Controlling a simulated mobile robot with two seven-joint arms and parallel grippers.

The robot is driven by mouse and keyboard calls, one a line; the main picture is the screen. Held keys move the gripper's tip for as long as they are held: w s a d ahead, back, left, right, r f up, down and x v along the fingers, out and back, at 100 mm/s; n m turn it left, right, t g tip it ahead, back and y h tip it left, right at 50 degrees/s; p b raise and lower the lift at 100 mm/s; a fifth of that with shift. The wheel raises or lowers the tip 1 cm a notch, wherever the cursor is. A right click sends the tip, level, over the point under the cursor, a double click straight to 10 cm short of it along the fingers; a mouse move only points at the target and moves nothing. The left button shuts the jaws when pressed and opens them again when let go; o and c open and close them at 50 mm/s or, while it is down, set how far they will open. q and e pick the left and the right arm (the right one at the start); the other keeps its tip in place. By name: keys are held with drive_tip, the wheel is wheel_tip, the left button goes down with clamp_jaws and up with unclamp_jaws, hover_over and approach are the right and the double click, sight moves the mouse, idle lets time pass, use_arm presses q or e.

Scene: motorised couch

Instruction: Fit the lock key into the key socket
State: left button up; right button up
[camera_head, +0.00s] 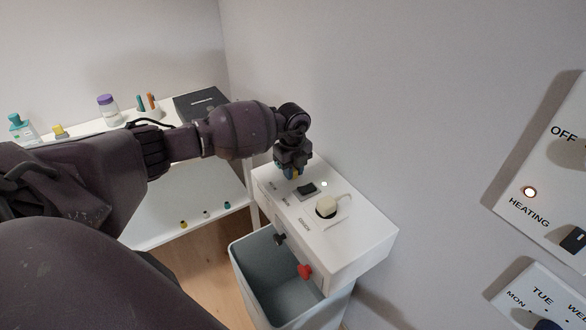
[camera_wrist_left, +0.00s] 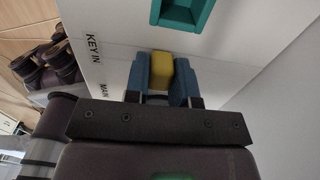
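The lock key (camera_wrist_left: 160,68) is a yellow block between the two blue fingers of my left gripper (camera_wrist_left: 161,82) in the left wrist view. The fingers touch it on both sides. The key socket (camera_wrist_left: 183,12) is a teal-rimmed square recess at the top edge of that view, cut off by the frame, near the words KEY IN. The key is apart from the socket. In the head view my left gripper (camera_head: 292,172) points down over the far end of the white control box (camera_head: 345,240); the gripper hides the socket there. My right gripper is not in view.
Beside the gripper on the box are a black switch (camera_head: 307,189) and a cream knob (camera_head: 326,206). A white shelf (camera_head: 155,235) with small items stands left; a wall is close right.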

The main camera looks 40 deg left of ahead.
use_arm(q)
drive_tip(key=o, duration=0.5)
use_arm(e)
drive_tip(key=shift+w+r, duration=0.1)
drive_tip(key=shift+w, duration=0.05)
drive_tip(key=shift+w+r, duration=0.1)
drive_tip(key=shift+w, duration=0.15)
